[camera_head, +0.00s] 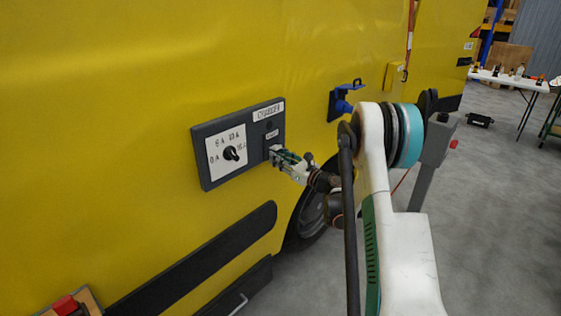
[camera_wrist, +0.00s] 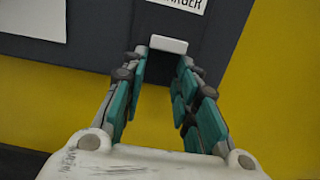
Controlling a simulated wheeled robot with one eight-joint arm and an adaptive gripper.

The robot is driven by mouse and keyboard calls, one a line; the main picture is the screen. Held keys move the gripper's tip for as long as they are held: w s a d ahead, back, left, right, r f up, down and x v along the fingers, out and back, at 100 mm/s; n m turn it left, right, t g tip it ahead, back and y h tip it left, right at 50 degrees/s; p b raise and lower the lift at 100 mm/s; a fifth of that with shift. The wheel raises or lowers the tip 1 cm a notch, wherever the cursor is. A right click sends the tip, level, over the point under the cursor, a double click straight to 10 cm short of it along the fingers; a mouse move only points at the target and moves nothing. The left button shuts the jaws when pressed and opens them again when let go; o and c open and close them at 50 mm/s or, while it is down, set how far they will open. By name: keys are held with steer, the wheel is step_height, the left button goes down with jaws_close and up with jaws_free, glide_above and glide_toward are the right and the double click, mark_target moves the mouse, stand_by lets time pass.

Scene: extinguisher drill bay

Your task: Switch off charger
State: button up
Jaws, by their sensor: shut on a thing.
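The charger panel (camera_head: 256,150) is a dark grey plate on the yellow vehicle side, with a white "CHARGER" label at its upper right. Its white dial face (camera_head: 213,162) carries ampere marks and a black rotary knob (camera_head: 231,153); I cannot tell exactly which mark the knob points at. My gripper (camera_head: 278,158) is at the panel's lower right. In the wrist view, my gripper (camera_wrist: 164,62) has its fingertips on either side of a small pale block (camera_wrist: 168,45) on the dark panel and is shut on it. The block's sides are partly hidden by the fingers.
A blue plug connector (camera_head: 343,104) sits on the vehicle right of the panel. A grey post (camera_head: 425,170) with a red button stands behind my arm. A wheel and black side rail (camera_head: 195,262) are below.

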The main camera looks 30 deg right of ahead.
steer(key=o, duration=1.1)
steer(key=shift+c, duration=0.2)
steer(key=shift+s, duration=0.1)
steer(key=v, duration=1.1)
steer(key=shift+s+d, duration=0.15)
steer(key=shift+s, duration=0.2)
steer(key=shift+f, duration=0.1)
